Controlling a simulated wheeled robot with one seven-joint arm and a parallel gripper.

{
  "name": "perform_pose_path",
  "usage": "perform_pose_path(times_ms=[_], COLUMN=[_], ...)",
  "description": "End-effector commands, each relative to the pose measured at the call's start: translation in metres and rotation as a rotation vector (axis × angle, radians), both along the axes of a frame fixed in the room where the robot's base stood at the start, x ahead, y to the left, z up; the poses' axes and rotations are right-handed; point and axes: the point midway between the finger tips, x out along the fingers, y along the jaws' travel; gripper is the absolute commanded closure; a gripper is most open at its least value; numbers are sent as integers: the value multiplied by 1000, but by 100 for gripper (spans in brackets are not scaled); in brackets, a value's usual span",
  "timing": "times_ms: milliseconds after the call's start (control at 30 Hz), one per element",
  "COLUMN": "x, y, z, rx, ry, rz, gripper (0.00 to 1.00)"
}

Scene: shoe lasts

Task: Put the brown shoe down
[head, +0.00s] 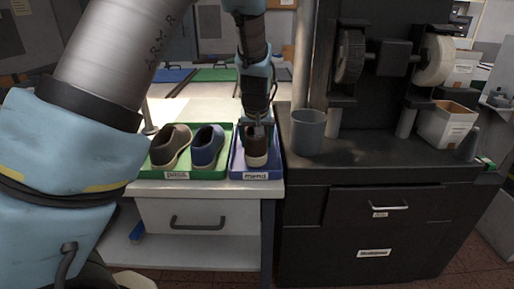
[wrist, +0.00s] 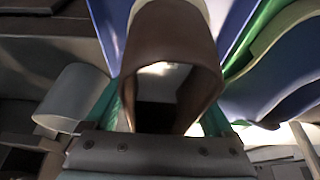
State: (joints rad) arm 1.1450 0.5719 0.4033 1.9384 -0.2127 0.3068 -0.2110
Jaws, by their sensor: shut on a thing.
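The brown shoe (head: 257,147) with a pale sole is at the blue tray (head: 276,166) labelled "mend" in the head view. My gripper (head: 258,127) comes down from above and is shut on the shoe's upper part. In the wrist view the brown shoe (wrist: 171,30) fills the middle, its opening facing the camera, between the fingers. I cannot tell whether its sole touches the tray floor.
Left of the blue tray is a green tray (head: 215,174) labelled "pass", holding a grey-brown shoe (head: 172,146) and a blue shoe (head: 207,147). A grey cup (head: 308,132) stands close right on the dark bench. A grinding machine (head: 392,60) stands behind.

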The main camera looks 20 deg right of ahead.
Motion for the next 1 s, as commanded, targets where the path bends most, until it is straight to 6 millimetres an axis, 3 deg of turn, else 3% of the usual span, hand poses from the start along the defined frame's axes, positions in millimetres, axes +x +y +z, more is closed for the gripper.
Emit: perform_pose_path(times_ms=[200,567,600,700,1000], x=[0,0,0,0,-1], y=[0,0,0,0,0], z=[-27,-32,-31,-31,-25], rx=[0,-1,0,0,-1], ry=[0,-1,1,1,0], rz=[1,0,0,0,0], gripper=[98,98,8,0,0])
